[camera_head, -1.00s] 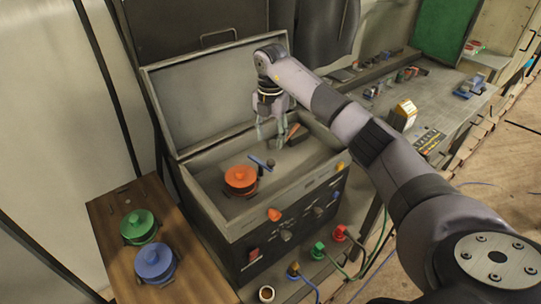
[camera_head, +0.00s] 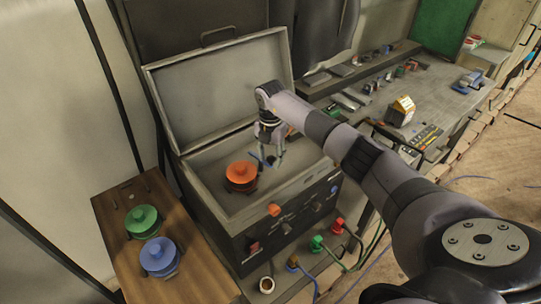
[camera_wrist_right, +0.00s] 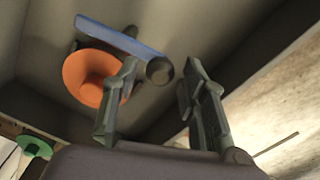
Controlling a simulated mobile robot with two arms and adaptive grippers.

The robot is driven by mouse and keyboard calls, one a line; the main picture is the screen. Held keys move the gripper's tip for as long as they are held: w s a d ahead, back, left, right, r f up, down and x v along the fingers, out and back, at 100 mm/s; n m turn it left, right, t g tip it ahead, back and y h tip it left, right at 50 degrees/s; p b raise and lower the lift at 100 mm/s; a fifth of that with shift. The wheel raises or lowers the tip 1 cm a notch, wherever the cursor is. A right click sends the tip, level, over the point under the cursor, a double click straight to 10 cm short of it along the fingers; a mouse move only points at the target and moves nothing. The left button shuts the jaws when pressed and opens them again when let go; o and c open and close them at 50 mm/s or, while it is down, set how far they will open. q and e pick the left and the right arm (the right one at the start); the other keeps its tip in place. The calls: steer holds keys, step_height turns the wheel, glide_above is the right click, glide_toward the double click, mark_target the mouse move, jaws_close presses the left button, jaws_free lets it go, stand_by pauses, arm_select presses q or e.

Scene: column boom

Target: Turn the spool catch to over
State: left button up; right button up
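The spool catch appears as a blue bar (camera_head: 257,157) beside the orange spool (camera_head: 241,175) inside the open case. In the right wrist view the blue bar (camera_wrist_right: 122,38) runs diagonally past the orange spool (camera_wrist_right: 92,82), with a dark round knob (camera_wrist_right: 159,71) near its end. My right gripper (camera_head: 272,160) points down into the case at the catch. In the right wrist view its two fingers (camera_wrist_right: 162,72) are apart, with the knob showing between the tips. Nothing is visibly gripped, and I cannot tell whether a finger touches the bar. My left gripper is not in view.
The raised case lid (camera_head: 220,90) stands behind the gripper. The case front (camera_head: 262,240) carries knobs and plugs with cables. A wooden board (camera_head: 190,270) at the left holds a green spool (camera_head: 142,221) and a blue spool (camera_head: 159,257). A cluttered bench (camera_head: 440,90) lies to the right.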

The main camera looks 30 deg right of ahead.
jaws_close()
stand_by(0.4)
